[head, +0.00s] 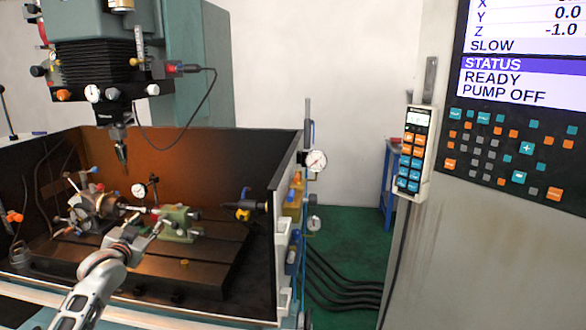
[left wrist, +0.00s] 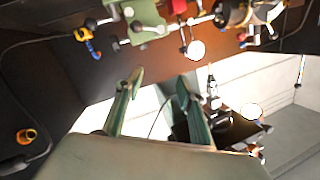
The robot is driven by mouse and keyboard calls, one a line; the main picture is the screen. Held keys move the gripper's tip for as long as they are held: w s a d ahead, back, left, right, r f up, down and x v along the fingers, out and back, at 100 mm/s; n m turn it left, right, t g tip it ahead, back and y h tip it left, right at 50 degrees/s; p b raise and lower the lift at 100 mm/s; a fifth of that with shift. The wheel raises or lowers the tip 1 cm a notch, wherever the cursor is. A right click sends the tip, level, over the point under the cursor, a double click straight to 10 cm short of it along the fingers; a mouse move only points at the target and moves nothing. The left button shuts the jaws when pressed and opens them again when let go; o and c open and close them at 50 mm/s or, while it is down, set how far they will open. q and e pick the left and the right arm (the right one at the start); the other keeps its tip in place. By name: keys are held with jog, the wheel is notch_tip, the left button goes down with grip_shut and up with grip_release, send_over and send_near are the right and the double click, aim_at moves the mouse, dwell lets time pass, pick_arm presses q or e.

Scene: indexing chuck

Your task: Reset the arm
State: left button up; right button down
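My left arm (head: 95,285) reaches in from the lower left over the machine bed. My left gripper (head: 146,223) is in front of the green tailstock (head: 178,224) and to the right of the indexing chuck (head: 92,212). In the left wrist view its two fingers (left wrist: 160,78) stand apart with nothing between them. The tailstock (left wrist: 147,14) and the chuck (left wrist: 238,12) show at the top of that view, beyond the fingertips. I cannot tell whether the gripper touches anything in the head view. My right gripper is in neither view.
The milling head (head: 105,70) with its tool hangs above the chuck. Dark walls enclose the bed (head: 200,268). A dial gauge (head: 138,190) stands between chuck and tailstock. A handheld pendant (head: 413,150) and control panel (head: 520,150) are at right. Green floor lies beyond the enclosure.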

pick_arm(q)
jog(key=s+d+f+g+h, duration=0.1)
jog(key=s+d+f, duration=0.3)
jog(key=s+f, duration=0.35)
jog(key=s+d+f+m+h, duration=0.1)
jog(key=s+d+f, duration=0.45)
jog(key=f, duration=0.35)
jog(key=s+d+f+g+h, duration=0.1)
jog(key=s+d+f, duration=0.2)
jog(key=s+f, duration=0.45)
jog(key=s+d+f+g, duration=0.1)
jog(key=s+d+f, duration=0.2)
jog(key=s, duration=0.6)
jog(key=s+d+f+g, duration=0.1)
jog(key=s+d+f, duration=0.2)
jog(key=s, duration=0.6)
jog(key=s+d+f+n+g+h, duration=0.1)
jog(key=s+d+f, duration=0.3)
jog(key=s, duration=0.5)
notch_tip(320, 180, down, 2)
jog(key=shift+s+f+g, duration=0.1)
jog(key=shift+s+g, duration=0.2)
jog(key=shift+g, duration=0.2)
jog(key=shift+a, duration=0.1)
